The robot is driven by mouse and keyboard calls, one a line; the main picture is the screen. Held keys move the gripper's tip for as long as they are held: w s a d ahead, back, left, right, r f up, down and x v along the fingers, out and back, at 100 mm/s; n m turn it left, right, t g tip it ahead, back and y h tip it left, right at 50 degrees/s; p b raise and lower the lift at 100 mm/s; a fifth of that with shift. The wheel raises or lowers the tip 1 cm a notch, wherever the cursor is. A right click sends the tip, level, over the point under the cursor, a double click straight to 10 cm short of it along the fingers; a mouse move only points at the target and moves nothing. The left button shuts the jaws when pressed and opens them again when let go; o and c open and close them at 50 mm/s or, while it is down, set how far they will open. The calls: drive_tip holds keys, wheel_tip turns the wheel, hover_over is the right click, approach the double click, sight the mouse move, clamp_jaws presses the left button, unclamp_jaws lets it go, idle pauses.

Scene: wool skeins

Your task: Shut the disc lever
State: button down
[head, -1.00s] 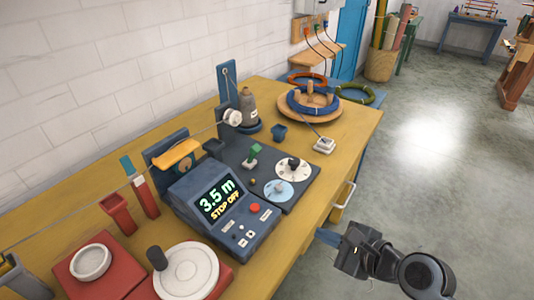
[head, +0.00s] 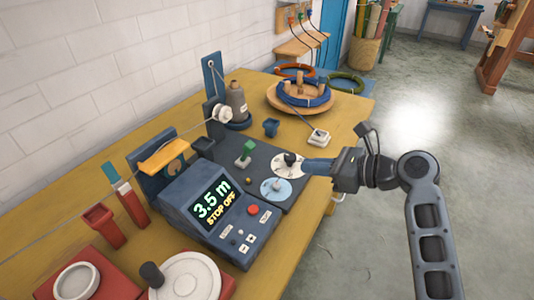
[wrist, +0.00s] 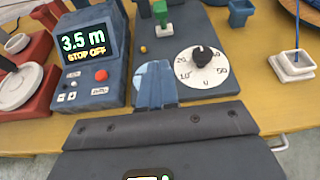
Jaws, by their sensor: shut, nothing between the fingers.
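No part is labelled as the disc lever, so I cannot tell for sure which one it is. A green lever (head: 245,152) stands raised on a small pale base on the dark plate (head: 225,168). In front of it lie a light blue disc (head: 277,189) with a small grey knob and a white numbered dial (head: 282,167) with a black knob. My gripper (head: 305,166) is shut and empty, by the right edge of the dial in the head view. In the wrist view, its blue fingers (wrist: 155,80) cover much of the light blue disc, with the green lever (wrist: 162,22) beyond.
The dark console (head: 212,222) reads "3.5 m" and "STOP OFF" and stands left of the discs. A wooden tray (head: 300,100) holds blue wool. Open floor lies right of the bench.

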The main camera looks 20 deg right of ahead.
approach(250, 153)
drive_tip(key=f, duration=0.1)
drive_tip(key=w+f, duration=0.1)
drive_tip(key=w+a+f, duration=0.1)
drive_tip(key=f, duration=0.1)
drive_tip(key=shift+f+b, duration=0.1)
drive_tip(key=shift+b, duration=0.3)
drive_tip(key=shift+w+a+r, duration=0.6)
drive_tip(key=shift+w+r, duration=0.1)
drive_tip(key=shift+w, duration=0.15)
drive_tip(key=shift+w+a+r, duration=0.2)
drive_tip(key=shift+w+a, duration=0.2)
drive_tip(key=shift+w, duration=0.1)
drive_tip(key=shift+r+p, duration=0.1)
drive_tip(key=shift+p, duration=0.25)
